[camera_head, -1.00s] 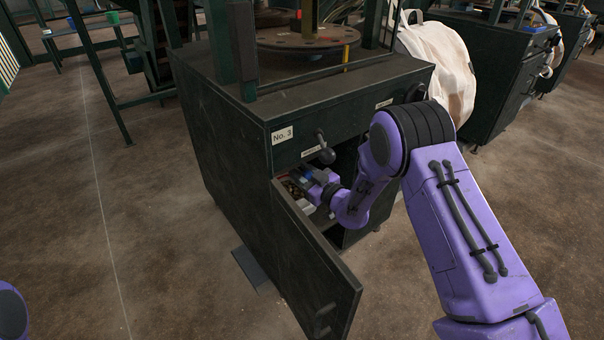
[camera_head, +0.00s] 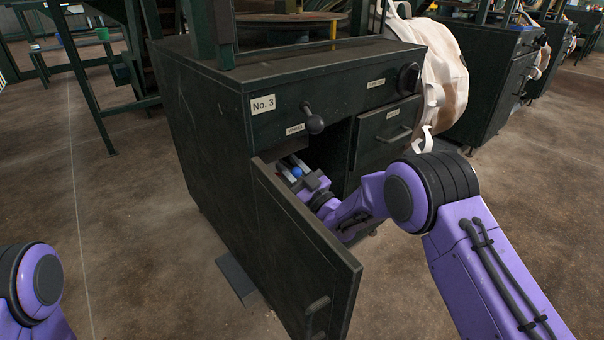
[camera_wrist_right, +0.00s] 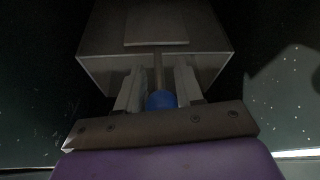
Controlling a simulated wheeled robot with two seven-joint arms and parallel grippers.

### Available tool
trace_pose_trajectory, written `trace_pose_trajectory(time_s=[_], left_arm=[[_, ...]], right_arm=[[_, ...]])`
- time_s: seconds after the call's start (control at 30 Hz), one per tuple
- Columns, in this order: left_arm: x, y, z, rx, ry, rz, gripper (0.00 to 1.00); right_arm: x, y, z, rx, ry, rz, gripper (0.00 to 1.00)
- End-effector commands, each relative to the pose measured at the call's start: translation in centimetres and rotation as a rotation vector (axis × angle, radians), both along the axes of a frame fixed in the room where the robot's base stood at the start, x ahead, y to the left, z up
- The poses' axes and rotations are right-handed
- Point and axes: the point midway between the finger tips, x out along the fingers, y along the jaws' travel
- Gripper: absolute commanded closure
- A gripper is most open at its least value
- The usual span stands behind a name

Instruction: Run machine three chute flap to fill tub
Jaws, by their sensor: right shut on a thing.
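Machine No. 3 (camera_head: 205,125) is a dark green cabinet with its lower door (camera_head: 300,250) swung open. My right gripper (camera_head: 294,168) reaches into the opening behind that door. It is shut on a blue knob (camera_head: 297,172). In the right wrist view the blue knob (camera_wrist_right: 161,100) sits between the two pale fingers (camera_wrist_right: 158,88). A thin rod runs from it to a grey box-like part (camera_wrist_right: 155,40), which may be the chute. I cannot make out a tub; the door and my arm hide much of the inside. My left gripper is out of view.
A black ball-ended lever (camera_head: 313,122) juts out above the opening. A closed drawer (camera_head: 388,130) is to its right. A white bulk bag (camera_head: 440,75) hangs behind the cabinet. A dark plate (camera_head: 238,280) lies by its base. The floor (camera_head: 140,220) at left is clear.

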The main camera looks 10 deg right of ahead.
Motion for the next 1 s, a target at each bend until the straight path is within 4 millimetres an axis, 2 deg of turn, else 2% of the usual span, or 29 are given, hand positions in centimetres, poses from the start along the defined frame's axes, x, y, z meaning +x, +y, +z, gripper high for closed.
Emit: trace_pose_trajectory(time_s=[0.23, 0.27, 0.3, 0.57, 0.67, 1.0], left_arm=[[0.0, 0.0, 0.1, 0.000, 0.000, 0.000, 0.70], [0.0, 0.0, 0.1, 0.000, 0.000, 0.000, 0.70], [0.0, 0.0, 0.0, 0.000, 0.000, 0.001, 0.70], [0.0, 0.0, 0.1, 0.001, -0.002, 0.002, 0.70], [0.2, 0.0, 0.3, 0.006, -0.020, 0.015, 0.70], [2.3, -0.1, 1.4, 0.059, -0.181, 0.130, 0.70]], right_arm=[[0.0, 0.0, 0.0, 0.001, 0.000, 0.000, 1.00], [0.0, 0.0, 0.0, 0.000, 0.001, 0.000, 0.54], [0.0, 0.0, 0.0, 0.000, 0.001, 0.000, 0.47], [-0.1, -0.3, 0.0, -0.001, 0.002, -0.004, 0.47], [-0.8, -0.7, -0.3, -0.001, 0.004, -0.004, 0.47], [-7.0, -4.0, -3.1, -0.001, 0.006, -0.002, 0.47]])
